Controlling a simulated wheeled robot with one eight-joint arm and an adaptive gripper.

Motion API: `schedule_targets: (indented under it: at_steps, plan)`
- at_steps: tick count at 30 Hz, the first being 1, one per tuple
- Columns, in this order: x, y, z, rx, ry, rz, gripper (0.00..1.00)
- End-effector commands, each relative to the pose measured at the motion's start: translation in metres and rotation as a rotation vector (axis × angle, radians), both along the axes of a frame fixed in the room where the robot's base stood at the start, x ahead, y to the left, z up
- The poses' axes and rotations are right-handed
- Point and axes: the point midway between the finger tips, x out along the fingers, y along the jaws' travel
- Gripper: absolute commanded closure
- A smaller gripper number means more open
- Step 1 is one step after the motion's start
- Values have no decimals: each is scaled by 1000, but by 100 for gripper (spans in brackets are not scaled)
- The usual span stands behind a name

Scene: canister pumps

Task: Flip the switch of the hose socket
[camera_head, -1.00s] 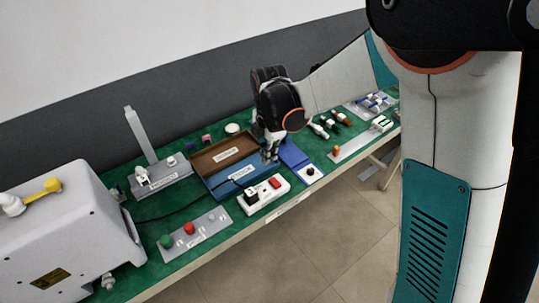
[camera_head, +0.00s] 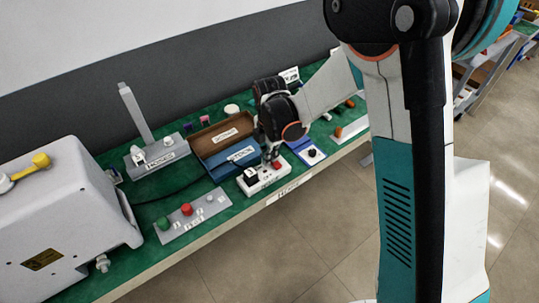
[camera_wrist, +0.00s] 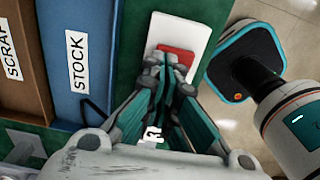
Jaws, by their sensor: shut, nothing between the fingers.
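The white socket strip (camera_head: 262,182) lies near the front edge of the green bench, with a black plug (camera_head: 250,175) at its left end and a red switch (camera_head: 277,165) at its right end. My gripper (camera_head: 271,161) is shut and empty, pointing down over the switch end. In the wrist view the fingertips (camera_wrist: 168,66) overlap the near edge of the red switch (camera_wrist: 178,54), on the white strip (camera_wrist: 184,28). I cannot tell whether they touch it. The fingers hide part of the switch and the strip, and the plug is hidden there.
The blue STOCK bin (camera_head: 242,154) and brown bin (camera_head: 222,133) stand just behind the strip. A grey panel with green and red buttons (camera_head: 187,210) lies to the left, before a large grey machine (camera_head: 60,215). A blue base with a black knob (camera_head: 312,154) is to the right.

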Motion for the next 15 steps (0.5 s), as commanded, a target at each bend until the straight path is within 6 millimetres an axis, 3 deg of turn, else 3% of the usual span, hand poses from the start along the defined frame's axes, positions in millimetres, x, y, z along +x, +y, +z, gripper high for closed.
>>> schedule_targets:
  at_steps: [6,15]
  plan:
    - [2,2,-10,0,0,0,100]
    - [1,1,-6,0,0,0,100]
